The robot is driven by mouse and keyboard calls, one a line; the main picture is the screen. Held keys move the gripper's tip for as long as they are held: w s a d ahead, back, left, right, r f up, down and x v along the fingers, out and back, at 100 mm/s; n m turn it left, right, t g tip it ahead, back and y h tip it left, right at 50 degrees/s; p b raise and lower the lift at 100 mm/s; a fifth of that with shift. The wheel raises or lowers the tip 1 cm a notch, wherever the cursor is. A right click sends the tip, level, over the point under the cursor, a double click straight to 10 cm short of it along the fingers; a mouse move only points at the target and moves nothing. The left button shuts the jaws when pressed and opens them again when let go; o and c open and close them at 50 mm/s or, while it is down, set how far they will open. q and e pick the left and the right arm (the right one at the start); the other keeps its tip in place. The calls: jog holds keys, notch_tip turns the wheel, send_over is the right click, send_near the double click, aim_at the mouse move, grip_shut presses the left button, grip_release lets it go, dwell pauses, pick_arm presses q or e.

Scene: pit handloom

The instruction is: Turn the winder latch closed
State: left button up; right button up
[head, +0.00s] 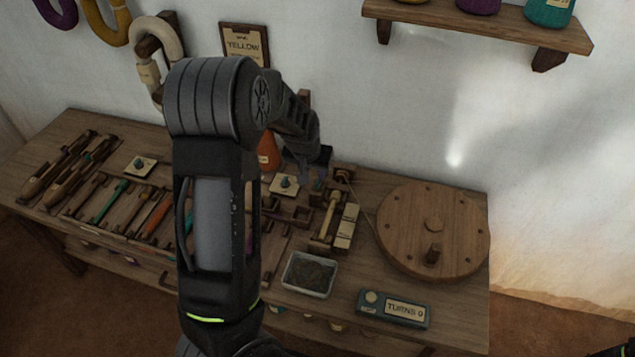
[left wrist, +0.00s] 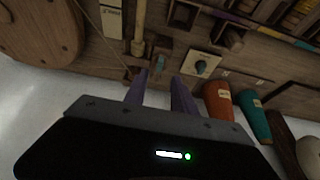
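The winder stands at the right of the bench, with a big round wooden wheel (head: 433,230) that has a crank knob; part of the wheel shows in the left wrist view (left wrist: 40,25). Beside it, a pale wooden spindle (head: 328,214) lies in a wooden holder. A small teal piece on a wooden block, which looks like the latch (left wrist: 160,68), lies just beyond my left fingertips. My left gripper (left wrist: 161,75) is open, its two purple fingers apart with nothing seen between them. I cannot tell whether it touches the teal piece.
A cream plate with a dark knob (head: 285,184) is close by the left gripper. An orange cone (head: 268,152) stands behind my arm. A tray of dark bits (head: 308,274) and a "TURNS 0" counter (head: 394,308) lie at the front. Shuttles (head: 68,165) fill the left.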

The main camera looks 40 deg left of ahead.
aim_at(317, 183)
pick_arm(q)
jog(key=shift+f, duration=0.1)
jog(key=x, duration=0.7)
jog(key=shift+w+a+f, duration=0.1)
jog(key=shift+w+f, duration=0.1)
jog(key=shift+f, duration=0.1)
grip_shut()
dwell(0.4)
